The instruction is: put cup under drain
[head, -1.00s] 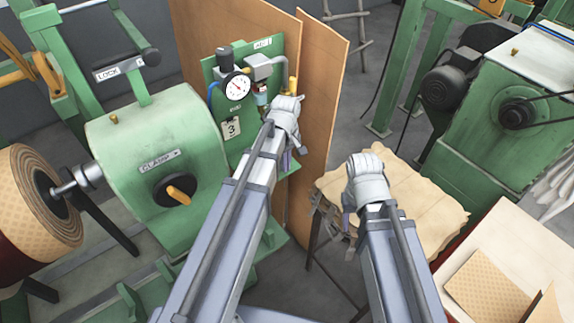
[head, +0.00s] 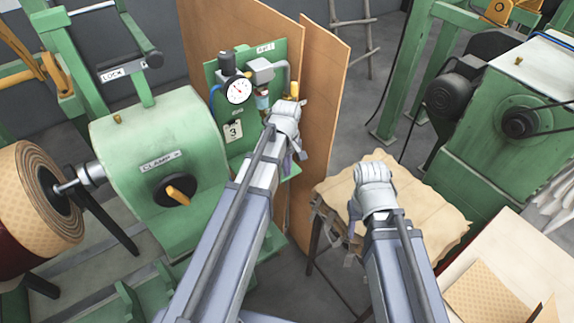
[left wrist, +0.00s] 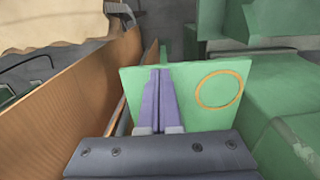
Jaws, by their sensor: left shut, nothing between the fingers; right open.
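No cup can be made out in these frames. A green panel (head: 209,80) carries a round gauge (head: 238,91) and a small clear-and-blue bowl (head: 262,101) under grey pipework, likely the drain. My left gripper (head: 289,160) is in front of this panel, beside the bowl, and hides part of the shelf below. In the left wrist view its purple fingers (left wrist: 163,85) are shut and empty over a green shelf (left wrist: 205,125). An orange ring (left wrist: 219,90) is marked on the shelf, right of the fingers. My right gripper (head: 353,222) is over the cloth-topped table's left part, its fingers mostly hidden.
Brown boards (head: 322,110) stand close to the right of the panel. A cloth-topped table (head: 430,205) is below right. A green clamp machine (head: 155,140) with a coil (head: 30,195) is at left, and a green motor housing (head: 500,150) at right.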

